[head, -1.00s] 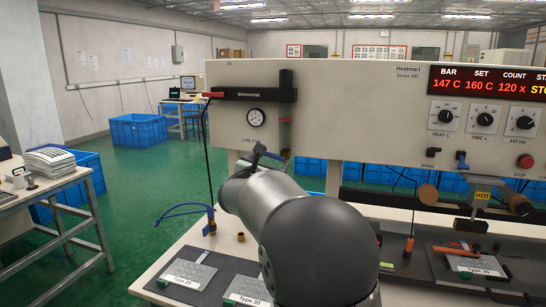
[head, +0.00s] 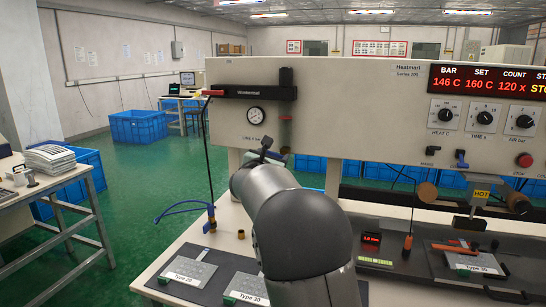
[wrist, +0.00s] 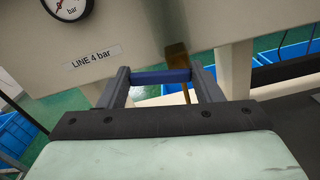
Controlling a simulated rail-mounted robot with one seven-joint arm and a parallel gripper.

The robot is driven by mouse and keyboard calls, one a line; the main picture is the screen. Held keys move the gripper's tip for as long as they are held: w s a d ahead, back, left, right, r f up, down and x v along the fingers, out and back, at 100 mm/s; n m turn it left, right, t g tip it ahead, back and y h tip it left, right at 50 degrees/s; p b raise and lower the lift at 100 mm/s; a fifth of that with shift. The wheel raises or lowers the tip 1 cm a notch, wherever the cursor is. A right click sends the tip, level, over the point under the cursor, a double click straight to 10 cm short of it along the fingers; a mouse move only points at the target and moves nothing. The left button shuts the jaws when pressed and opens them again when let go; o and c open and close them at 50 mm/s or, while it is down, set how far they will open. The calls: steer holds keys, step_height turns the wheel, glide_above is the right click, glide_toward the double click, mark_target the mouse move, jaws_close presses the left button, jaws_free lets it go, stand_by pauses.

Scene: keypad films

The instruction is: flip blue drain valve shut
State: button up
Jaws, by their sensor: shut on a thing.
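The blue lever of the drain valve (wrist: 162,76) runs crosswise between my two fingers in the wrist view, touching both. A brass-coloured part (wrist: 177,58) and a thin stem show just behind it. My gripper (wrist: 161,84) is shut on this lever, with the fingers well apart. In the head view my gripper (head: 263,150) is in front of the machine panel, below the pressure gauge (head: 255,115) and beside the tube with a green section (head: 285,133).
The white machine panel (head: 350,105) stands close behind my gripper. A brass fitting (head: 241,234) and a blue hose (head: 178,211) are on the bench to the left. Labelled plates (head: 190,273) lie at the front. Blue crates (head: 138,129) stand on the floor behind.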

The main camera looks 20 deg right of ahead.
steer(key=n, duration=0.2)
steer(key=shift+f+n, duration=0.25)
steer(key=shift+n, duration=0.15)
steer(key=o, duration=1)
steer(key=shift+a, duration=0.1)
steer(key=b+v, duration=0.1)
steer(key=v, duration=1.6)
steer(key=shift+s+a, duration=0.1)
steer(key=shift+a, duration=0.05)
